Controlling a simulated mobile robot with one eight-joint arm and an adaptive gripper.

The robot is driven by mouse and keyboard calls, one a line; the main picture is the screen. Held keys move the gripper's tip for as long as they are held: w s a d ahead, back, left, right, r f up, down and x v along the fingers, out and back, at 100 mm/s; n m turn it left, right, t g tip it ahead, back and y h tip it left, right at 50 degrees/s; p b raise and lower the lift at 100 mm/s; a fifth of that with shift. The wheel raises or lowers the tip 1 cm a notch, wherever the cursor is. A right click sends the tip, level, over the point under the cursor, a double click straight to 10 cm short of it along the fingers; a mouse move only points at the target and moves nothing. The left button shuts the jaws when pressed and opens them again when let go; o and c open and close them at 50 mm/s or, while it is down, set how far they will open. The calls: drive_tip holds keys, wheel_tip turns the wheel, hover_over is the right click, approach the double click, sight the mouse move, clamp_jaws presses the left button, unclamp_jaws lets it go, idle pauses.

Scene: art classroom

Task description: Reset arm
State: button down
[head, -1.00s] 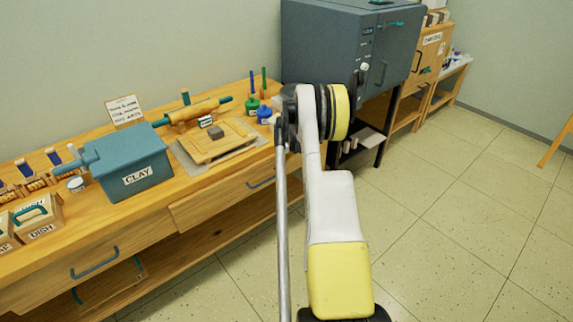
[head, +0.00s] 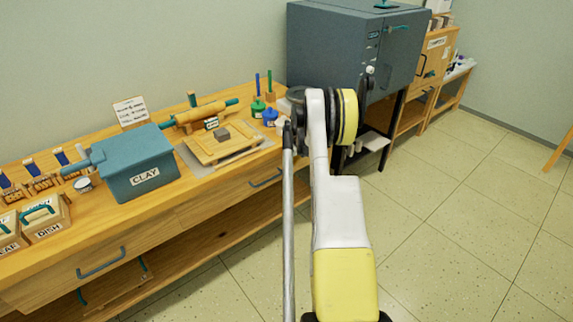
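My arm rises from the bottom middle of the head view, with white and yellow links and a black-and-yellow joint beside the bench's right end. My gripper does not show; the far end of the arm is hidden behind its own joint. I cannot see whether the gripper is open or holds anything. The wooden bench (head: 225,190) runs along the wall at left. On it stand a blue box labelled CLAY (head: 145,177) and a wooden board (head: 205,152) with a small grey block (head: 222,133) on it.
A grey kiln-like cabinet (head: 325,50) stands behind my arm's joint. A rolling pin (head: 200,115), green and blue bottles (head: 270,117) and wooden boxes with green handles, one labelled DISH (head: 48,228), are on the bench.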

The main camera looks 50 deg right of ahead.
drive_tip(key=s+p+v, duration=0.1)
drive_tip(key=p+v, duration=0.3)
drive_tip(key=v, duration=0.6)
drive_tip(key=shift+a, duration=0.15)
